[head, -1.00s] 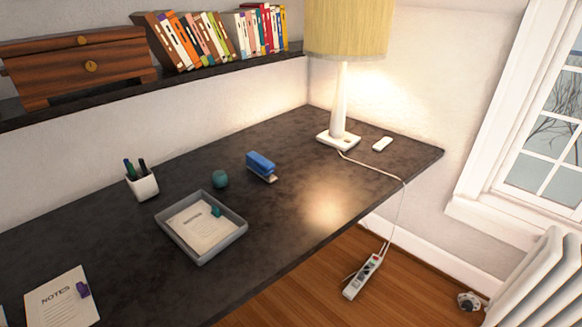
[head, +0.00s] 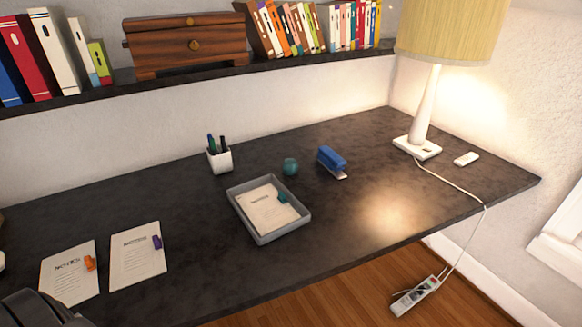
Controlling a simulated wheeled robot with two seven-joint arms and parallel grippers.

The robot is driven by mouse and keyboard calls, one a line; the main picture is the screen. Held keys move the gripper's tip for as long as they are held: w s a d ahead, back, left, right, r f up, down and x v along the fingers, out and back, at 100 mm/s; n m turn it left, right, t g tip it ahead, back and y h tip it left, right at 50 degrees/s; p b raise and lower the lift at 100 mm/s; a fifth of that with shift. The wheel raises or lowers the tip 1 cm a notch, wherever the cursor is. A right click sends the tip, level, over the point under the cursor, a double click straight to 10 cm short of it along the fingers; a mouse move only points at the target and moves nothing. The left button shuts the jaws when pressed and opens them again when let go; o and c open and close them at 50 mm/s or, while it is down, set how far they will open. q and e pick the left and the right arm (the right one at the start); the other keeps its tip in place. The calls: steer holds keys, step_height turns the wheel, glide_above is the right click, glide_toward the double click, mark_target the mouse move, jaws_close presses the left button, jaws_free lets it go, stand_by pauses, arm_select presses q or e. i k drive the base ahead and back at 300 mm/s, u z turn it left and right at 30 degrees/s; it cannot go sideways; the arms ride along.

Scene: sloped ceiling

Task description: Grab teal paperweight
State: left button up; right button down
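The teal paperweight (head: 290,167) is a small rounded object on the dark desk (head: 350,220). It sits between the pen cup and the blue stapler, just behind the grey tray. Nothing covers it. A dark part of my own body shows at the bottom left corner, far from the paperweight. Neither of my grippers can be made out in the head view.
A grey tray (head: 268,238) with papers and a teal clip stands in front of the paperweight. A white pen cup (head: 220,160) is to its left, a blue stapler (head: 331,160) to its right. A lamp (head: 425,110) stands farther right. Two note sheets lie at left.

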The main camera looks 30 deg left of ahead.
mark_target(290, 166)
steer(key=z, duration=1.1)
steer(key=i, duration=2.15)
steer(key=u, duration=2.35)
